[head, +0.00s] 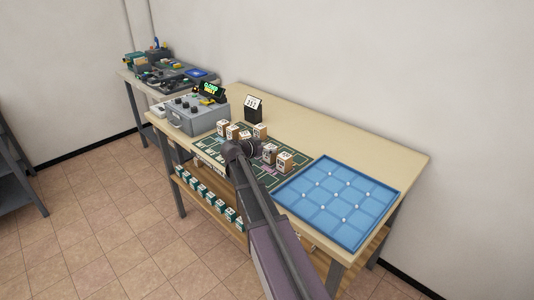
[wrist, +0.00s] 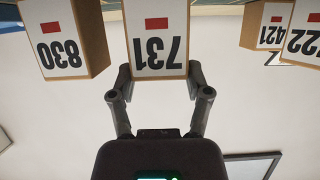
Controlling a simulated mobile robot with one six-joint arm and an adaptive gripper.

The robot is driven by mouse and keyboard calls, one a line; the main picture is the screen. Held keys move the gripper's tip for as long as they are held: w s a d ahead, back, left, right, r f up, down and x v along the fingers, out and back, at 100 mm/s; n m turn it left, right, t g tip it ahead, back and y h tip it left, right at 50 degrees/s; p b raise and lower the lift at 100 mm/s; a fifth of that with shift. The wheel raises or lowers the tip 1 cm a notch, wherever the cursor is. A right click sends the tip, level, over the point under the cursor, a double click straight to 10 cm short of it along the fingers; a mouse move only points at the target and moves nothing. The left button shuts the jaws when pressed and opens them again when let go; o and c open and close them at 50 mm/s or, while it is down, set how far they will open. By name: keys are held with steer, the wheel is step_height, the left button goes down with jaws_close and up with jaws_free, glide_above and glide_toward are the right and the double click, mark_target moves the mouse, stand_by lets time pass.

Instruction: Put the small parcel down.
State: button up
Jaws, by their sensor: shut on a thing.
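My gripper (head: 243,149) is over the dark green patterned mat (head: 212,151) on the table. In the wrist view my gripper (wrist: 158,82) has its two fingers on either side of a small parcel marked 731 (wrist: 157,40), a brown box with a white label and a red patch. The picture there is upside down. In the head view my arm and gripper partly hide this parcel; I cannot tell if its base touches the mat.
Parcel 830 (wrist: 70,45) is close on the left in the wrist view; parcel 421 (wrist: 266,28) is on the right. Another parcel (head: 285,161) stands near the mat's right end. A blue padded tray (head: 338,199) and a grey machine (head: 198,115) flank the mat.

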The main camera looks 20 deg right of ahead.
steer(key=shift+f, duration=0.25)
steer(key=o, duration=1.2)
steer(key=shift+r, duration=0.25)
steer(key=shift+s+a+r, duration=0.1)
steer(key=shift+a, duration=0.15)
steer(key=p+v, duration=0.4)
steer(key=v, duration=0.7)
steer(key=shift+s+a+r+p, duration=0.1)
steer(key=shift+a+p, duration=0.1)
steer(key=shift+p, duration=0.15)
